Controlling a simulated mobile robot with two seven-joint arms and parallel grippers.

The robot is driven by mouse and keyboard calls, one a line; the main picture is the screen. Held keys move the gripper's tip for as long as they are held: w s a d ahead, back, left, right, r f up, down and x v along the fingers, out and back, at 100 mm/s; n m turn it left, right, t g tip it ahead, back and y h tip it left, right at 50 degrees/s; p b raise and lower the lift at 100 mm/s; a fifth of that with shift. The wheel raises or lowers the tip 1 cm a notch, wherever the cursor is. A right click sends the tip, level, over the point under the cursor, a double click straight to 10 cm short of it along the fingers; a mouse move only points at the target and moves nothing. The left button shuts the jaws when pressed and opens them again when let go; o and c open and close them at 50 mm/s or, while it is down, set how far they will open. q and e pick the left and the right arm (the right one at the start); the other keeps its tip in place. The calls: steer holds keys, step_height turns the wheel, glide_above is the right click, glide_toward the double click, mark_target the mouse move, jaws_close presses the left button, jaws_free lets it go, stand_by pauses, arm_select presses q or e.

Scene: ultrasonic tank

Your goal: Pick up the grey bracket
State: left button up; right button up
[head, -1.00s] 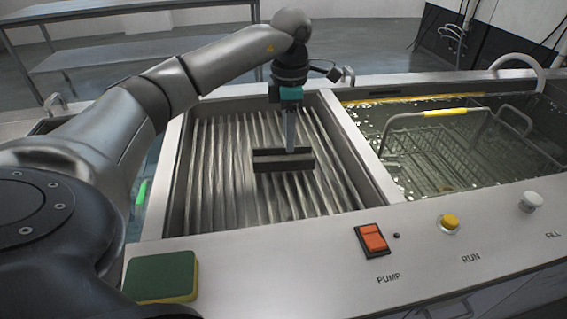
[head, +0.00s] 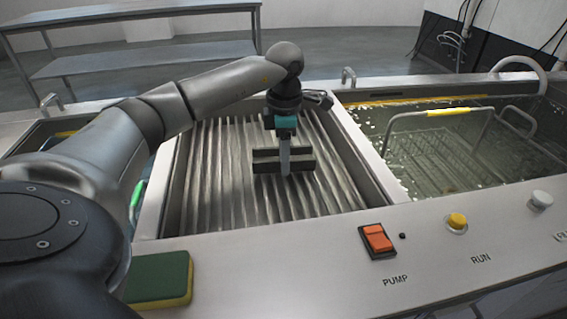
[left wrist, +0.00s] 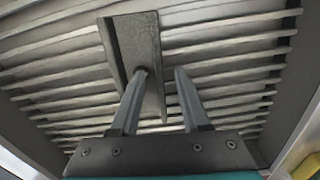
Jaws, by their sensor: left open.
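The grey bracket (head: 265,166) is a dark, channel-like piece lying on the ribbed drain tray (head: 215,190). My left gripper (head: 285,174) points down over it, and a finger covers the bracket's middle in the head view. In the left wrist view the bracket (left wrist: 128,35) runs away from the gripper across the ribs. My left gripper (left wrist: 160,72) is open there. Its left finger overlaps the bracket's face and its right finger is just past the bracket's right edge. I cannot tell whether either finger touches it. My right gripper is not in view.
A water-filled tank with a wire basket (head: 440,150) is at the right. The front panel holds the orange pump switch (head: 377,238) and a yellow button (head: 457,221). A green sponge (head: 158,278) lies front left. Raised tray walls surround the bracket.

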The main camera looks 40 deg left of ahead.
arm_select(q)
steer(key=shift+f, duration=0.1)
jaws_close()
stand_by(0.3)
stand_by(1.1)
